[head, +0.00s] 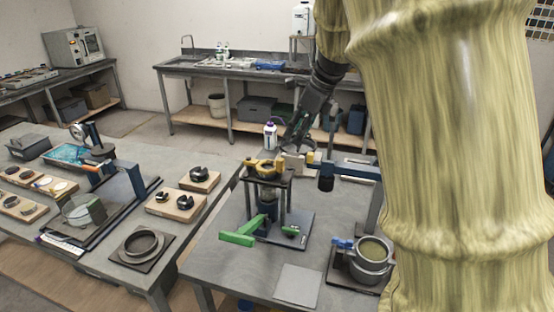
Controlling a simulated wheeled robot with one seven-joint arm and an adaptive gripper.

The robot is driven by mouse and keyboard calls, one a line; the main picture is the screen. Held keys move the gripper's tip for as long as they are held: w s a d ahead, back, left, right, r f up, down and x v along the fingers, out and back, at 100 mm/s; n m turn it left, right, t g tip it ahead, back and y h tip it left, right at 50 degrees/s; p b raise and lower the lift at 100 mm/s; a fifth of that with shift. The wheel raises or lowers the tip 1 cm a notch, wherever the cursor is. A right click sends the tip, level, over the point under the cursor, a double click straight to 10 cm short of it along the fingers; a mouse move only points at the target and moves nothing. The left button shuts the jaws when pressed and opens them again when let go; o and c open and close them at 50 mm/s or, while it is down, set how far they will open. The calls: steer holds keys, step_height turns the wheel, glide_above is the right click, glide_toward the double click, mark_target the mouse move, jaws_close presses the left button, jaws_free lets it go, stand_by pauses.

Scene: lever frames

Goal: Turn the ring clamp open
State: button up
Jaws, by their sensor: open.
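My gripper (299,148) is open, pointing down above the back of the table, behind and right of the yellow ring. It appears apart from both parts. Its fingertips are small and hard to make out.
A green lever (240,232) sticks out from the stand's front left. A blue-grey arm with a dark cylinder (326,178) stands right of the stand. A white bottle (270,136) is behind. A grey plate (297,286) lies at the front. My own arm hides the right side.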

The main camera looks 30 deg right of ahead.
mark_target(281, 159)
steer(key=p+x, duration=0.1)
steer(key=x, duration=0.2)
steer(key=p+x, duration=0.1)
steer(key=x, duration=0.3)
steer(key=p+x, duration=0.1)
steer(key=x, duration=0.3)
steer(key=shift+w+f, duration=0.15)
steer(key=shift+w, duration=0.15)
jaws_close()
